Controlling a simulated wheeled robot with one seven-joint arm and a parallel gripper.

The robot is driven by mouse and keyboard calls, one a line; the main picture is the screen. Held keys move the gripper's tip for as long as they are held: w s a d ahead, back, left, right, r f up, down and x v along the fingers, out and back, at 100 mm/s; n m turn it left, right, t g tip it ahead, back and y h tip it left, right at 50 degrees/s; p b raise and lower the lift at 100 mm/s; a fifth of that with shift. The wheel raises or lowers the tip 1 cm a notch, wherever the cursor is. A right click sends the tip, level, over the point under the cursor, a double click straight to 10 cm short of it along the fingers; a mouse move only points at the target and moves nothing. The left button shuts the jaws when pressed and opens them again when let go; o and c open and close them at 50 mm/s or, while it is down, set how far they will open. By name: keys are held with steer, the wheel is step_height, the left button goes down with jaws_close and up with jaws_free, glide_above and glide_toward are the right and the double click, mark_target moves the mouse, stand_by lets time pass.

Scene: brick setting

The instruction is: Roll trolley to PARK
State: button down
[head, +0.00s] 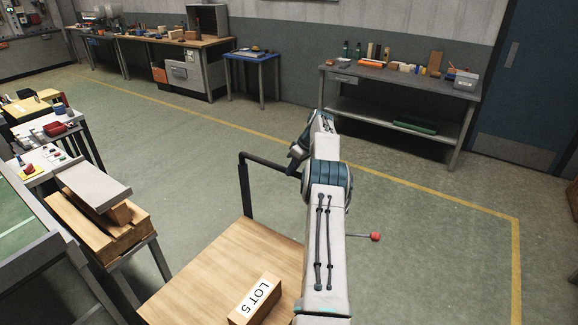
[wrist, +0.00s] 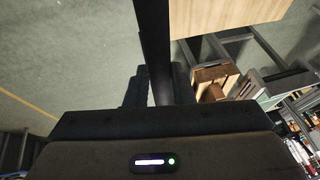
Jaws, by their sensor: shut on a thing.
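The trolley has a pale wooden deck (head: 200,285) at the bottom of the head view, and its deck edge shows in the wrist view (wrist: 225,15). A wooden block labelled LOT 5 (head: 257,298) lies on the deck. A black handle (head: 243,185) rises from the far side of the deck and bends right towards my wrist. In the wrist view my gripper (wrist: 157,88) is shut on the handle bar (wrist: 152,40). My arm hides the handle's right part and some of the deck. I can read no PARK sign in either view.
A yellow line (head: 440,190) runs along the floor and turns at the right. Open floor lies beyond the trolley. A grey workbench (head: 400,82) stands at the back right, a blue table (head: 252,57) further left. A bench with wooden beams (head: 100,222) stands close left. A red knob (head: 375,236) sticks out right.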

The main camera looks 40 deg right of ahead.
steer(key=shift+w+d+r, duration=0.1)
steer(key=shift+d, duration=0.05)
steer(key=c, duration=1.3)
jaws_free()
steer(key=shift+o, duration=0.2)
steer(key=v, duration=0.7)
steer(key=shift+r, duration=0.15)
steer(key=shift+d, duration=0.15)
